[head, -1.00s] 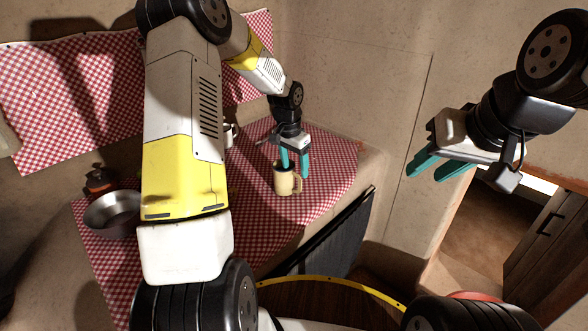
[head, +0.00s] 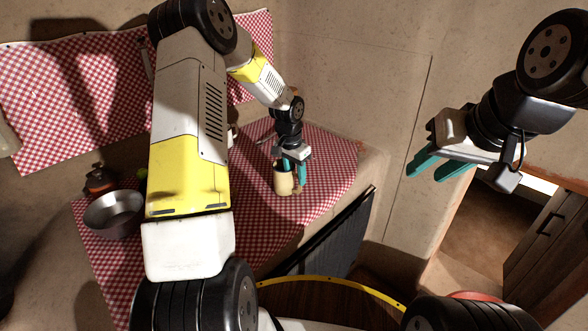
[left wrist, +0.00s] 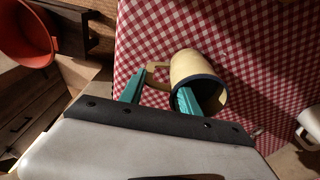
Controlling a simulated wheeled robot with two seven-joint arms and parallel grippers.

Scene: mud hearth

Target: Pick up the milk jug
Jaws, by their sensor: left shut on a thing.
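The cream milk jug (head: 284,181) stands upright on the red checked cloth, its handle on the right in the head view. In the left wrist view the jug (left wrist: 197,66) shows a dark rim, and its handle lies between the two fingers. My left gripper (head: 295,170) is over the jug, one teal finger inside its mouth and the other outside, beyond the handle. It is shut on the jug's handle side. The jug's base appears to be on the cloth. My right gripper (head: 441,167) is open and empty, in the air at the right.
A metal bowl (head: 114,214) and a dark lidded pot (head: 99,180) stand at the left. A white cup (left wrist: 309,123) shows at the wrist view's right edge. A wall rises behind the counter. The cloth (head: 325,185) right of the jug is clear.

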